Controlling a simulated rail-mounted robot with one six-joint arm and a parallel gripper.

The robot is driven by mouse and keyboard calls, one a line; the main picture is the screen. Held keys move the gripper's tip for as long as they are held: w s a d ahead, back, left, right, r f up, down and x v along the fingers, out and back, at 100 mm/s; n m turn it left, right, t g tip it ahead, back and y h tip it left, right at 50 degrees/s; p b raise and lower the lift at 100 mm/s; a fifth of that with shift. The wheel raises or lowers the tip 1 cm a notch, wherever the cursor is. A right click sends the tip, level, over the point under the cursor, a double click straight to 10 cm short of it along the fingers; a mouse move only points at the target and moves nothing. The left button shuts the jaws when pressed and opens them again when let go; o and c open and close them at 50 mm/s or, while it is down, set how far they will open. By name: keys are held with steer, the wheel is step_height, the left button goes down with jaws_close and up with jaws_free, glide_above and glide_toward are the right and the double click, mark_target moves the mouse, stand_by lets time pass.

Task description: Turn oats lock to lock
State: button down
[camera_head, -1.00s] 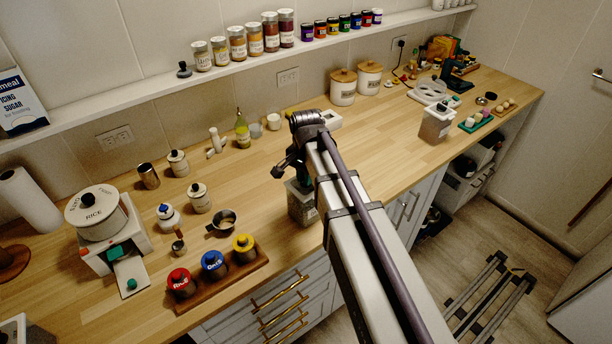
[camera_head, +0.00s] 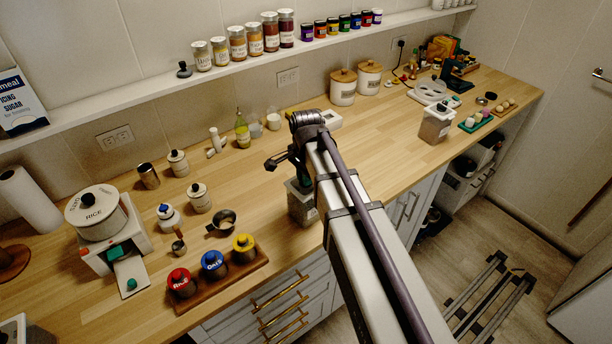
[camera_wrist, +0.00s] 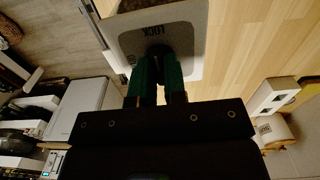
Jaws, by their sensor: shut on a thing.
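A clear box-shaped container (camera_head: 303,208) with a pale lid stands near the counter's front edge, partly hidden by my arm in the head view. In the wrist view its pale lid plate (camera_wrist: 190,38) carries the word LOCK beside a dark round knob (camera_wrist: 157,49). Part of another word shows at the plate's left; I cannot read it fully. My gripper (camera_wrist: 158,64) has green fingers shut on the knob, one on each side. In the head view my gripper (camera_head: 297,168) is above the container, mostly hidden by my wrist. I cannot read a name on this container.
A wooden tray (camera_head: 262,262) at the front left holds dark canisters with red, blue and yellow lids; the blue one appears to read Oats. A similar clear container (camera_head: 436,124) stands farther right. Bare counter (camera_head: 375,135) lies between the two containers.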

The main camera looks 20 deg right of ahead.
steer(key=c, duration=1.2)
jaws_free()
steer(key=shift+o, duration=0.2)
steer(key=shift+r, duration=0.1)
step_height(320, 180, up, 11)
steer(key=p, duration=1.1)
steer(key=shift+f, duration=0.2)
steer(key=s+f+n+b, duration=1.3)
steer(key=s, duration=0.1)
steer(key=shift+s, duration=0.4)
